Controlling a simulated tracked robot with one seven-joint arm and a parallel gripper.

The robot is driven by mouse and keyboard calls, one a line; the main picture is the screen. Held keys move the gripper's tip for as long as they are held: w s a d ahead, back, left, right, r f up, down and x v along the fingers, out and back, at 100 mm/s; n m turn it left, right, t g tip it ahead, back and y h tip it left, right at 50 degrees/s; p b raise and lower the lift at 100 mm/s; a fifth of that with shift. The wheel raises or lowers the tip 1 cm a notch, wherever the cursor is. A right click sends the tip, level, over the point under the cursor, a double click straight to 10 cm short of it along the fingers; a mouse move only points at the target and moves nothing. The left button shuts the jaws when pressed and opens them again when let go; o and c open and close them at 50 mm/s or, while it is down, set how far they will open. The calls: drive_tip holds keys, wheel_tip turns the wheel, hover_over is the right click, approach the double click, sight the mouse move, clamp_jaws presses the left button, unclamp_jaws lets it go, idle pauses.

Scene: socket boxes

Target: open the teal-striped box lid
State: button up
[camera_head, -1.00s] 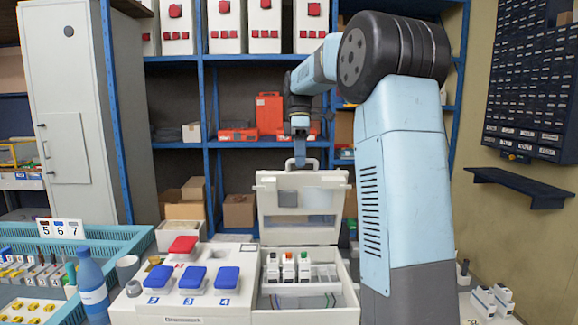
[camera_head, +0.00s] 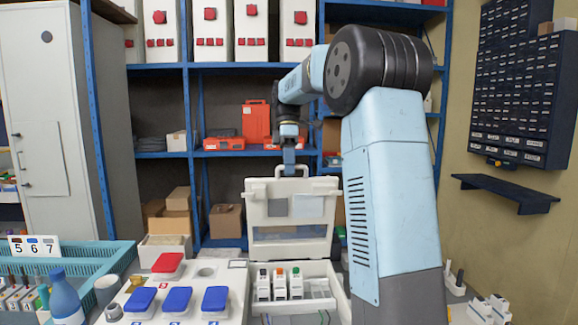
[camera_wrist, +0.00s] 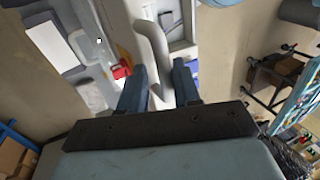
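The white socket box (camera_head: 341,306) stands at the front centre in the head view. Its lid (camera_head: 262,208) stands upright at the back edge, so the box is open. I see no clear teal stripe on it. A white handle (camera_head: 278,170) loops from the lid's top edge. My gripper (camera_head: 289,168) points down at this handle. In the wrist view the pale handle (camera_wrist: 152,45) runs between the two dark fingers of my gripper (camera_wrist: 160,78), which appear to close on it; the contact is partly hidden.
Several small switch modules (camera_head: 279,284) stand inside the box. To its left a white panel (camera_head: 236,283) carries blue and red blocks, with a teal crate (camera_head: 85,256) beyond. Blue shelving (camera_head: 195,154) is close behind. Small white parts (camera_head: 490,308) lie at the right.

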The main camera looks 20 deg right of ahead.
drive_tip(key=shift+o, duration=0.7)
drive_tip(key=shift+r, duration=0.1)
drive_tip(key=v, duration=0.7)
drive_tip(key=shift+r, duration=0.2)
idle(0.7)
drive_tip(key=s+a+f+m+t+h, duration=0.15)
drive_tip(key=s+a+m, duration=0.25)
drive_tip(key=s, duration=0.5)
drive_tip(key=s+a+f+m+t, duration=0.2)
drive_tip(key=s+a+m+t, duration=0.15)
drive_tip(key=s, duration=0.45)
drive_tip(key=s+a+f+m+t, duration=0.1)
drive_tip(key=s+f+m+t, duration=0.3)
drive_tip(key=s+f, duration=0.9)
drive_tip(key=s+m, duration=0.3)
drive_tip(key=shift+a, duration=0.15)
